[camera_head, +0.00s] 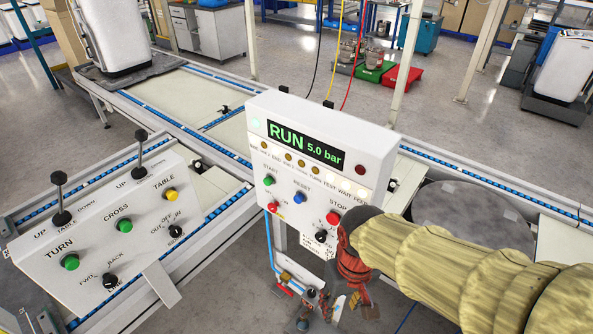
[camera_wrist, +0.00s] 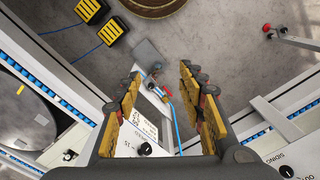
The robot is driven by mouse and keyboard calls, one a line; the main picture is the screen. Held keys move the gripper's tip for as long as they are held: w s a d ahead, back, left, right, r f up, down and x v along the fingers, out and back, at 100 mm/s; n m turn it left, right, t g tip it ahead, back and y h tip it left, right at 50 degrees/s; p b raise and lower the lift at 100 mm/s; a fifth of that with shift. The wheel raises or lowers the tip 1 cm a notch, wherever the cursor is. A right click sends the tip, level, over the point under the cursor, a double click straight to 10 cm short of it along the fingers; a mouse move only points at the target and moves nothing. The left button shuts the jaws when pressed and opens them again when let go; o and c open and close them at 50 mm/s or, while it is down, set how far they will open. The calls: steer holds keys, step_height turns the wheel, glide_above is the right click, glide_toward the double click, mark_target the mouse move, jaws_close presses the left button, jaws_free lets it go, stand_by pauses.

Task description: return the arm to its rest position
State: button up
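My arm (camera_head: 455,270) wears a yellowish ribbed sleeve and reaches in from the lower right of the head view. My gripper (camera_head: 352,290) points down at the lower right corner of the white control box (camera_head: 325,125), partly covering its face near a black knob. I cannot tell whether it touches the box. In the wrist view my gripper (camera_wrist: 158,78) is open, its two yellow-padded fingers well apart. Nothing is held between them; a blue hose and floor show behind the gap.
The box's display (camera_head: 305,143) reads RUN 5.0 bar. A second panel (camera_head: 110,235) with upright levers stands left. Blue-edged conveyor rails (camera_head: 185,130) run behind and beside the box. Yellow-black floor units (camera_wrist: 115,31) and a round brown object (camera_wrist: 150,5) show in the wrist view.

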steer(key=s+d+r+m+t+p, duration=0.1)
steer(key=d+r+t, duration=0.1)
steer(key=d+r, duration=0.2)
steer(key=s+d+r+m+t+p, duration=0.1)
steer(key=d+r, duration=0.4)
steer(key=r, duration=0.6)
steer(key=m+t, duration=0.1)
steer(key=t, duration=0.1)
steer(key=shift+r+t, duration=0.3)
